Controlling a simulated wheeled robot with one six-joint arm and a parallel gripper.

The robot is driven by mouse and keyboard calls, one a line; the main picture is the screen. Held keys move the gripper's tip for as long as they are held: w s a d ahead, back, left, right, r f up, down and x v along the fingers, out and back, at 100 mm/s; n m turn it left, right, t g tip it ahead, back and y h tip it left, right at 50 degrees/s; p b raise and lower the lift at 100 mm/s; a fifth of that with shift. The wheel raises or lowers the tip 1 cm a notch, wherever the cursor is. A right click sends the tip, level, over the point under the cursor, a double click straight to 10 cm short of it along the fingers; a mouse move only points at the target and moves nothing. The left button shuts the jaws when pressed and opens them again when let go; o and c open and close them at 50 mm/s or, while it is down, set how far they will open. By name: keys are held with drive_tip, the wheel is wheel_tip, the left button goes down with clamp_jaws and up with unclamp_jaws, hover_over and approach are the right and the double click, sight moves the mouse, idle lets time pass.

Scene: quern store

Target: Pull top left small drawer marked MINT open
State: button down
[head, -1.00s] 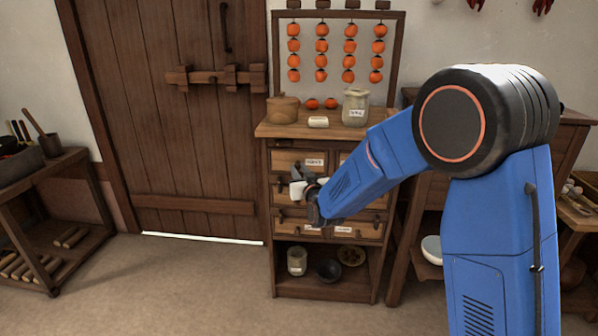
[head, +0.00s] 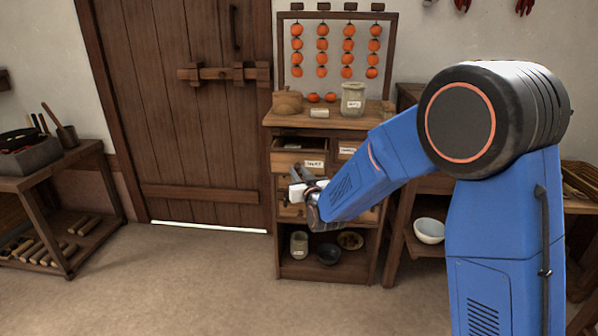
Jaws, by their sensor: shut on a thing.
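The top left small drawer (head: 285,158) of the wooden cabinet stands pulled out, its dark inside showing above the front. A white label sits on the front; its small lettering is hard to read. My gripper (head: 298,184) is at the lower edge of this drawer front, shut on the drawer's handle. The handle itself is hidden by the fingers. My blue arm comes in from the right and covers much of the cabinet's right side. The drawer (head: 348,150) to its right appears shut and is partly covered.
The cabinet top (head: 290,120) bears a lidded wooden pot (head: 287,102), a pale block (head: 319,113), orange fruit and a labelled jar (head: 353,99). Its open bottom shelf holds a jar and bowls. A tool table (head: 60,180) stands at left. Floor before the cabinet is clear.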

drive_tip(key=s, duration=0.7)
drive_tip(key=shift+a, duration=0.15)
drive_tip(key=c, duration=1.6)
unclamp_jaws()
